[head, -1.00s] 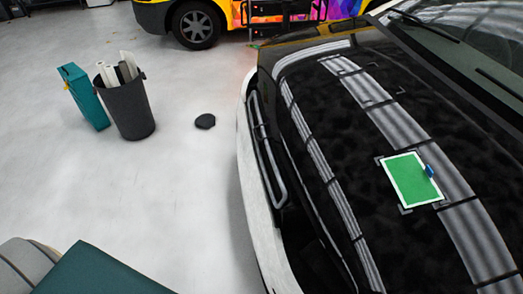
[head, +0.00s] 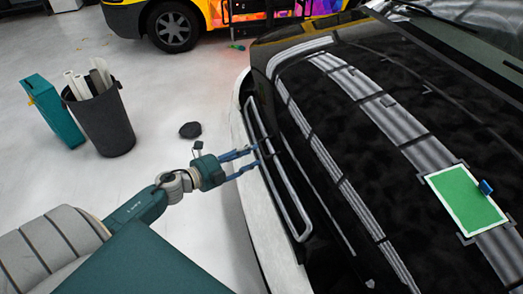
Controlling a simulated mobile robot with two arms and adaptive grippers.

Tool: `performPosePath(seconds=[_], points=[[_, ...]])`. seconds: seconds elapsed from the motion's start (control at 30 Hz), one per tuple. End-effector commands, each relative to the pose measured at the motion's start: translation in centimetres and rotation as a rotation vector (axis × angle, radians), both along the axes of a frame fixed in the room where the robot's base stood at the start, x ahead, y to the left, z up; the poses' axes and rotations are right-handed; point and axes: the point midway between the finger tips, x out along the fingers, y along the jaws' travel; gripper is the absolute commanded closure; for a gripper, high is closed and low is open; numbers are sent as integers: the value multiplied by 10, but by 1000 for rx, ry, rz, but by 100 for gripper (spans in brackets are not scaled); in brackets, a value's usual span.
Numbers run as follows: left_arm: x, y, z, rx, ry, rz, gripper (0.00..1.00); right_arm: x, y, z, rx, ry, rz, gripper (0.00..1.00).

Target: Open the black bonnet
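The black bonnet (head: 345,150) of the car fills the right half of the head view. It is glossy, with light reflections, and there is a dark gap along its front edge above the white bumper (head: 262,225). My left gripper (head: 250,161) comes in from the left and points at the car's front, its blue fingers spread apart near the grille's upper part. Whether the fingertips touch the car I cannot tell. Nothing shows between the fingers. My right gripper is out of view.
A green card with a white border (head: 467,198) lies on the bonnet, with a small blue item (head: 486,187) at its edge. A dark bin with rolls (head: 103,122), a teal box (head: 52,110) and a dark object (head: 190,130) stand on the floor. A colourful vehicle (head: 225,15) is behind.

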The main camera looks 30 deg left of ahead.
Motion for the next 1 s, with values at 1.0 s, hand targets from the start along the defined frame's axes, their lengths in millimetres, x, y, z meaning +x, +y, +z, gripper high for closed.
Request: performPosePath(seconds=[1.0], points=[[52,-16,-11,-2,2,3,100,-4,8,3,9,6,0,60]])
